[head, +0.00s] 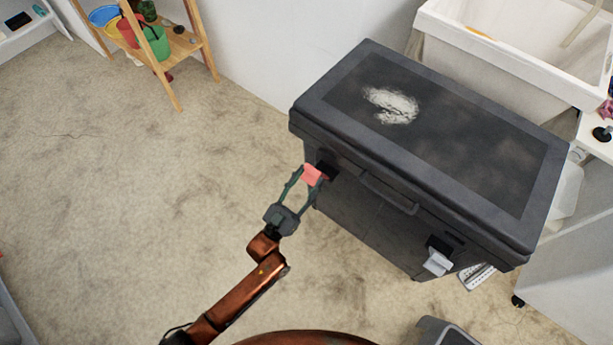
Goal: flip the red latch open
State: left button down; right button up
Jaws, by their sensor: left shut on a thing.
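The red latch (313,174) sits on the front of a large dark chest (452,165), near its left corner and just below the lid's edge. My left gripper (312,179) reaches up to it from below, with one finger on each side, and is shut on the red latch. The fingers hide part of the latch's sides. A second latch, pale grey (437,262), is on the right part of the chest's front and stands out from it. The chest's lid is down. My right gripper is not in the head view.
A wooden shelf (165,77) with colored buckets stands at the upper left. A white sink (520,50) stands behind the chest at the upper right. A grey object (447,332) is at the bottom edge. The floor (120,190) left of the chest is clear.

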pick_arm(q)
jog(key=shift+s+a+f, duration=0.1)
jog(key=shift+f, duration=0.55)
jog(key=c, duration=1.5)
grip_release()
jog(key=shift+o, duration=1.3)
jog(key=shift+r, duration=0.3)
jog(key=v, duration=1.2)
